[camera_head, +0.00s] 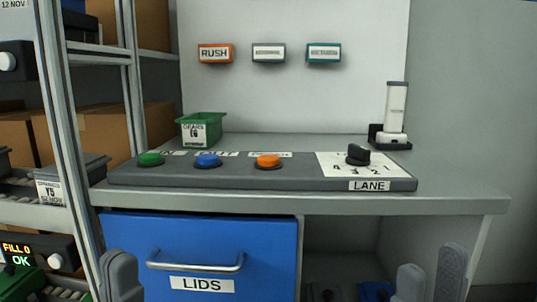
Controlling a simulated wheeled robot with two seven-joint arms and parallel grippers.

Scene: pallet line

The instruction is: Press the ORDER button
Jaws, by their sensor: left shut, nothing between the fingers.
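A grey panel (330,182) on the bench carries a green button (150,159), a blue button (207,160) and an orange button (268,161) in a row. Small white labels lie behind the buttons, partly hidden by them and too small to read, so I cannot tell which is ORDER. My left gripper (121,256) is shut and empty at the bottom left, in front of the blue drawer and below the panel. My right gripper (430,260) is at the bottom right with its fingers apart, empty, below the bench top. Neither gripper touches a button.
A black LANE dial (357,155) sits at the panel's right. A green bin (202,128) and a white dispenser (395,112) stand behind. The blue LIDS drawer (240,242) is below. A metal shelf post (68,150) stands close on the left.

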